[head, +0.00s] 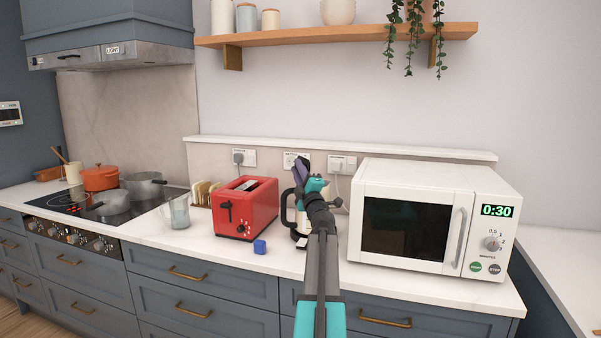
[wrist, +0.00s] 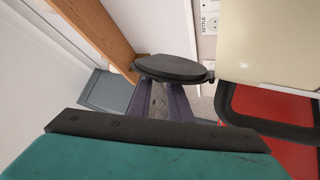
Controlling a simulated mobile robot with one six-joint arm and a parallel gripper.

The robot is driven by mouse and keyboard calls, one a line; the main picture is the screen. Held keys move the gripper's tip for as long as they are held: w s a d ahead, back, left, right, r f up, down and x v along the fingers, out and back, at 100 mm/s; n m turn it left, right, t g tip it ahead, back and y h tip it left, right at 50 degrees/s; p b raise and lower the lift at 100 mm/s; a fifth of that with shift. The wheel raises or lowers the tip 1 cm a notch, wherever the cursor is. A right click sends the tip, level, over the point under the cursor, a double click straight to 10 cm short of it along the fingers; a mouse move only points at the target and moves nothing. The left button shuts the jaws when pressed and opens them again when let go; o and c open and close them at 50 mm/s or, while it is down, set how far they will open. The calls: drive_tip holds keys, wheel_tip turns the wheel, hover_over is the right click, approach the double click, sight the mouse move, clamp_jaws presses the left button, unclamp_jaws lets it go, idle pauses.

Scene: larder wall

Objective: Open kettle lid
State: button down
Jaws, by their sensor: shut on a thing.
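The cream kettle (head: 298,216), with its black handle (head: 284,208), stands on the counter between the toaster and the microwave. My gripper (head: 300,170) is just above it and hides much of it. In the wrist view the kettle body (wrist: 268,40) is at the upper right, its handle (wrist: 224,105) below. The black round kettle lid (wrist: 173,68) stands raised, roughly upright, above the kettle body, with one edge close to its rim. My purple fingers (wrist: 153,100) are shut at the lid; the exact contact is hidden. I cannot make out the lid in the head view.
A red toaster (head: 245,208) stands left of the kettle, a white microwave (head: 420,220) close on its right. A glass jug (head: 176,211) stands further left. A wooden shelf (head: 340,35) hangs above.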

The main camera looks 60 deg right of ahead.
drive_tip(key=shift+f, duration=0.1)
drive_tip(key=c, duration=1.7)
unclamp_jaws()
drive_tip(key=shift+o, duration=0.2)
drive_tip(key=b+v, duration=0.1)
drive_tip(key=v, duration=1.2)
drive_tip(key=shift+s+f, duration=0.2)
drive_tip(key=shift+s, duration=0.1)
drive_tip(key=shift+a, duration=0.15)
